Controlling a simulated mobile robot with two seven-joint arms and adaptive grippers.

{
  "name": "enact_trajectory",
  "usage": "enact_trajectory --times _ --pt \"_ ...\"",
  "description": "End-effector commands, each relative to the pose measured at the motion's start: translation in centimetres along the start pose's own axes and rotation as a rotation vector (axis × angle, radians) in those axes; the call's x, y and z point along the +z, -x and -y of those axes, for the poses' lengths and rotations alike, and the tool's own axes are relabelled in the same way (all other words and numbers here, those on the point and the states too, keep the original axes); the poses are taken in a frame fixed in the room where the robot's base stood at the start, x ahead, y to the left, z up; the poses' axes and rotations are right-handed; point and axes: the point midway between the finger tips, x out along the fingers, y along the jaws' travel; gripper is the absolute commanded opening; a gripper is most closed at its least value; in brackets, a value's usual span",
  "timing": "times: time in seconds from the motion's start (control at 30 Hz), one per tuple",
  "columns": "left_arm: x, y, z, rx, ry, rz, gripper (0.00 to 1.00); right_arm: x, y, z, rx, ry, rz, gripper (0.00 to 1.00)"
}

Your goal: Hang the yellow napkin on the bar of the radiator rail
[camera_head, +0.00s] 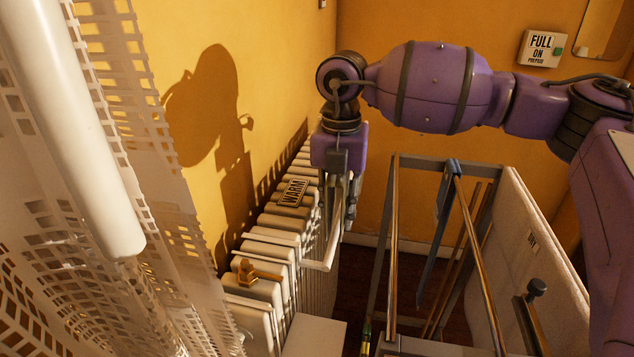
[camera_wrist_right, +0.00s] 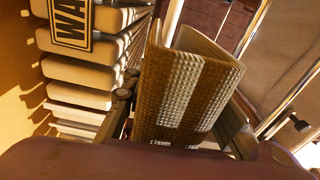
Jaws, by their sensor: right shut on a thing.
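The napkin (camera_wrist_right: 178,92) is in the right wrist view, a coarse woven cloth, brownish yellow in this light with a pale stripe. It is folded over, with its upper edges spread apart. My right gripper (camera_wrist_right: 180,125) is shut on it, one finger at each side. In the head view the right gripper (camera_head: 348,205) points down beside the radiator, at the far part of the white radiator rail (camera_head: 333,238). The napkin is mostly hidden there, and I cannot tell whether it touches the bar. My left gripper is out of view.
The ribbed radiator (camera_head: 272,236) stands along the yellow wall, with a WARM sign (camera_head: 292,193) on it. A drying frame with metal bars (camera_head: 393,245) stands close on the right. A lace curtain (camera_head: 150,190) fills the left.

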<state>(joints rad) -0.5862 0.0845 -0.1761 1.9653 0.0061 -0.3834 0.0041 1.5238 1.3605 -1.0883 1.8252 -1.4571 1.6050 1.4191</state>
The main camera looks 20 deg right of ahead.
Motion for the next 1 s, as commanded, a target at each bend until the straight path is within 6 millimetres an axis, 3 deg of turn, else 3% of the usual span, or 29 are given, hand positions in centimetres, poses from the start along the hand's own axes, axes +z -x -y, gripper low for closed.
enact_trajectory --times 0.47,1.0 --pt "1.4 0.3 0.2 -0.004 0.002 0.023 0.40 0.1 0.3 0.0 0.001 -0.053 0.002 0.00" --pt "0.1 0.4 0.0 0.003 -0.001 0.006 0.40 0.2 -0.5 0.0 0.002 -0.053 0.001 0.00"
